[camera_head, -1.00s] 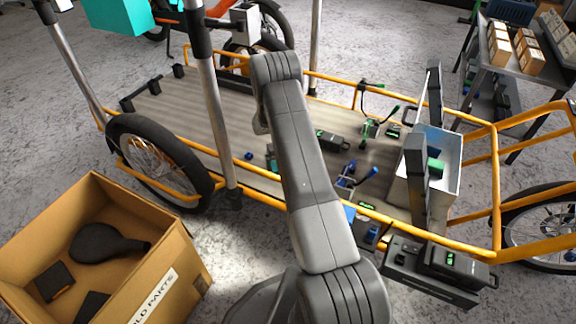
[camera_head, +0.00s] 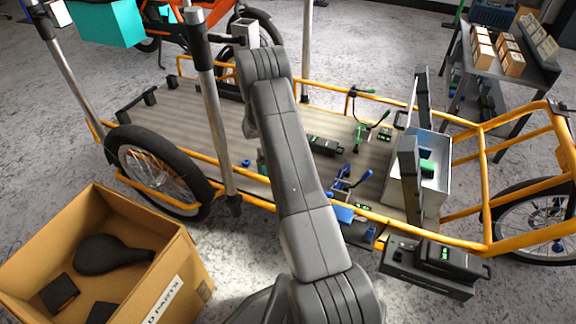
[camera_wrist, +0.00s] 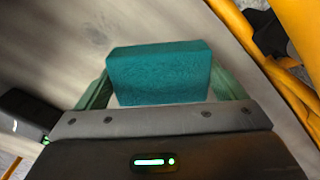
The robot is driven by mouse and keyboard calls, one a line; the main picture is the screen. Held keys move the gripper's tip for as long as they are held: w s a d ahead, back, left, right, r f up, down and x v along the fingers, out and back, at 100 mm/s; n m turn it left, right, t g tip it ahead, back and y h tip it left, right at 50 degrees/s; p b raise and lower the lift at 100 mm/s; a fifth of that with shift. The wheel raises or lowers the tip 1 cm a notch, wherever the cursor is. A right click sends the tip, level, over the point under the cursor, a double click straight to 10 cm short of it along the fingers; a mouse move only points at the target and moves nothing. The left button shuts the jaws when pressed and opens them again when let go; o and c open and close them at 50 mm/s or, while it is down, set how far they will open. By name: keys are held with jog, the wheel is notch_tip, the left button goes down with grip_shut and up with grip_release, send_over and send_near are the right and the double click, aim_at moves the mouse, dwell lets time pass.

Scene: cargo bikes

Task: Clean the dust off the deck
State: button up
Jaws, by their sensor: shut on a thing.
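The wooden deck (camera_head: 205,118) of the yellow-framed cargo bike runs across the middle of the head view. In the wrist view my gripper (camera_wrist: 160,82) is shut on a teal sponge (camera_wrist: 158,72), with a green finger at each side. The sponge is above or against the deck (camera_wrist: 190,22); I cannot tell whether it touches. Brownish dark smudges, perhaps dust (camera_wrist: 95,32), show on the deck beyond the sponge, at upper left. In the head view my arm hides the gripper and part of the deck.
Clamps (camera_head: 352,180), a black device (camera_head: 325,145) and a white bin (camera_head: 432,170) sit on the deck's right half. Upright poles (camera_head: 215,110) and a yellow rail (camera_head: 300,90) border it. A cardboard box (camera_head: 185,275) stands in front at left. The deck's left part is mostly clear.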

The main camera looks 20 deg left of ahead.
jog(key=shift+r+p, duration=0.55)
jog(key=shift+r, duration=0.9)
